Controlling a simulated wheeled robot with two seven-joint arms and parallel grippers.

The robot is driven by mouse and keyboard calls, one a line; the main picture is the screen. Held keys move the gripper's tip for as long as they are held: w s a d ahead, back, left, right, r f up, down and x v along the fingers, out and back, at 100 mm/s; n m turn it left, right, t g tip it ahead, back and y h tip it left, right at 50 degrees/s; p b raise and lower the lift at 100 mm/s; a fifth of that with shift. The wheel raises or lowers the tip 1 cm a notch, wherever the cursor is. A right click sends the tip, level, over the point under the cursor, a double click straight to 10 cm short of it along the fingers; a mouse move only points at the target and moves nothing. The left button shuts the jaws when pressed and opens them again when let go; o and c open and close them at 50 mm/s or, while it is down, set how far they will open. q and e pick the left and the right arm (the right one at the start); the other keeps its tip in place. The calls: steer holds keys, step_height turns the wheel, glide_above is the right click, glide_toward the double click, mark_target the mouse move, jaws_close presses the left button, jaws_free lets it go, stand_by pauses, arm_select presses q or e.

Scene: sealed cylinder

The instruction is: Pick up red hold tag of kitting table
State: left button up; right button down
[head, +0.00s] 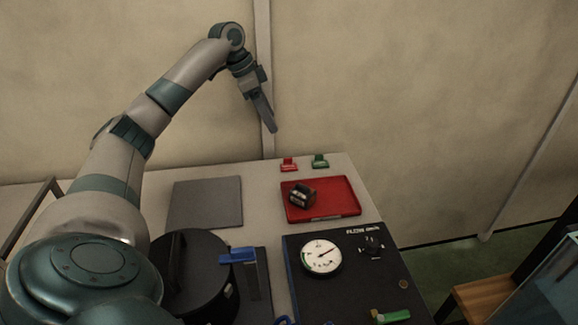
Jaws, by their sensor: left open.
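The red hold tag (289,164) stands at the far edge of the pale kitting table (262,178), just beyond a red tray. A similar green tag (320,161) stands to its right, a short gap away. My left gripper (272,130) is raised above and a little to the left of the red tag, fingers pointing down, apart from it. It is open, and nothing shows between its fingers. My right gripper is not in view.
The red tray (345,195) holds a small dark object (301,195). A grey mat (205,203) lies left of it. In front stand a black round vessel (190,280), a blue-handled part (238,256) and a dark panel with a white gauge (321,257).

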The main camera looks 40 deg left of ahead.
arm_select(q)
steer(key=p, duration=0.1)
glide_toward(292, 165)
steer(key=shift+w+f, duration=0.1)
steer(key=shift+w, duration=0.4)
steer(key=shift+w+d+f, duration=0.1)
steer(key=shift+f, duration=0.2)
steer(key=shift+w+f, duration=0.1)
steer(key=shift+f, duration=0.15)
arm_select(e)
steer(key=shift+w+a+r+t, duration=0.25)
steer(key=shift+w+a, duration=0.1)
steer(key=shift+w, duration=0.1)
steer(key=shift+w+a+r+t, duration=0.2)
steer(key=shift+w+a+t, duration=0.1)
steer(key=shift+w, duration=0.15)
arm_select(q)
steer(key=shift+d+f, duration=0.1)
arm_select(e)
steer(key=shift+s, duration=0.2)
